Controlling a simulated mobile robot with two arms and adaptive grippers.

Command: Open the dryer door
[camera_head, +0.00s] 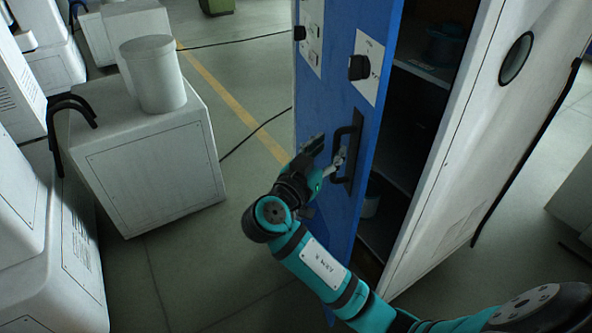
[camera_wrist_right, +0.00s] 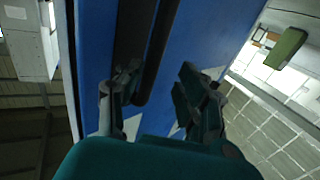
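The dryer door (camera_head: 325,108) is a blue panel on a white cabinet and stands ajar, with the dark shelved interior showing to its right. A black bar handle (camera_head: 347,150) is on the door's blue face; it also shows in the right wrist view (camera_wrist_right: 153,52). My right gripper (camera_head: 327,157) is at the handle with its fingers spread. In the right wrist view the two fingers (camera_wrist_right: 155,98) are apart, one close by the handle and the other out to the right. I cannot tell whether the near finger touches the bar. My left gripper is not in view.
The white cabinet (camera_head: 470,130) has a round dark port on its side. A grey-white box (camera_head: 155,160) with a white cylinder (camera_head: 153,74) on it stands to the left. Open floor with a yellow line and a dark cable lies between box and door.

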